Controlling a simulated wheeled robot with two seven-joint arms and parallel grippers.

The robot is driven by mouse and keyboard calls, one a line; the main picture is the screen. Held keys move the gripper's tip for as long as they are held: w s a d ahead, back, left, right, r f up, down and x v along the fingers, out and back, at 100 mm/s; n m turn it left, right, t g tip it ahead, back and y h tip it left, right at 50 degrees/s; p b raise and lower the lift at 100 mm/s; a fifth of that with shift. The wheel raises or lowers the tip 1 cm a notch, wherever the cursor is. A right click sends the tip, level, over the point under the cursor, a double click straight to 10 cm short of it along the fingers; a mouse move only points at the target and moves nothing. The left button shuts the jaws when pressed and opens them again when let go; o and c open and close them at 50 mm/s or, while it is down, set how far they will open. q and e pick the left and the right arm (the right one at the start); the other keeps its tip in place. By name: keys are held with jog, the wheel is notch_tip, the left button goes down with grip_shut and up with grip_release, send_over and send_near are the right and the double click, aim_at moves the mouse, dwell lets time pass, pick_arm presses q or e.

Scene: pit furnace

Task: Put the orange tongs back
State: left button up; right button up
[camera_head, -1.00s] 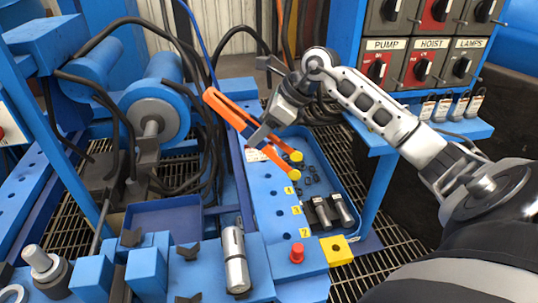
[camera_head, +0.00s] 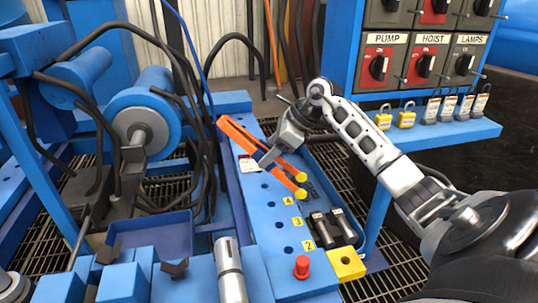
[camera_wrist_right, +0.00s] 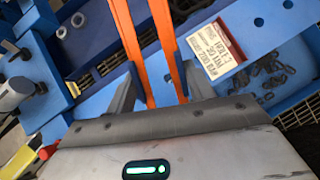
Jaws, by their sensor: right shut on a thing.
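The orange tongs (camera_head: 242,135) are held in my right gripper (camera_head: 268,158), over the far part of the blue panel (camera_head: 262,222). They lie slanted in the head view, with their yellow ends (camera_head: 300,177) toward the lower right. In the right wrist view, two orange arms of the tongs (camera_wrist_right: 160,50) run up between the grey fingers of my right gripper (camera_wrist_right: 155,95). The panel has a row of round holes with yellow number labels 2, 3 and 4. I cannot tell whether the tongs touch the panel. My left gripper is out of view.
A red-and-white tag (camera_wrist_right: 222,50) lies on blue metal near the tongs. A blue tray (camera_head: 350,200) holds dark parts and two metal cylinders (camera_head: 333,228). A red knob (camera_head: 302,266) and yellow block (camera_head: 346,263) sit at the near end. A switch cabinet (camera_head: 428,45) stands right.

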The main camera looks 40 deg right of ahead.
pick_arm(q)
jog(key=shift+b, duration=0.4)
pick_arm(e)
jog(key=shift+f, duration=0.5)
pick_arm(q)
jog(key=shift+d, duration=0.1)
pick_arm(e)
jog(key=shift+f, duration=0.1)
jog(key=o, duration=0.6)
pick_arm(q)
jog(key=p, duration=0.1)
jog(key=a+f+g+p, duration=0.1)
jog(key=p, duration=0.1)
jog(key=shift+s+f+m+y, duration=0.2)
jog(key=shift+m+y, duration=0.1)
jog(key=shift+y, duration=0.1)
pick_arm(e)
jog(key=v, duration=1.3)
jog(key=shift+w+a+r, duration=0.2)
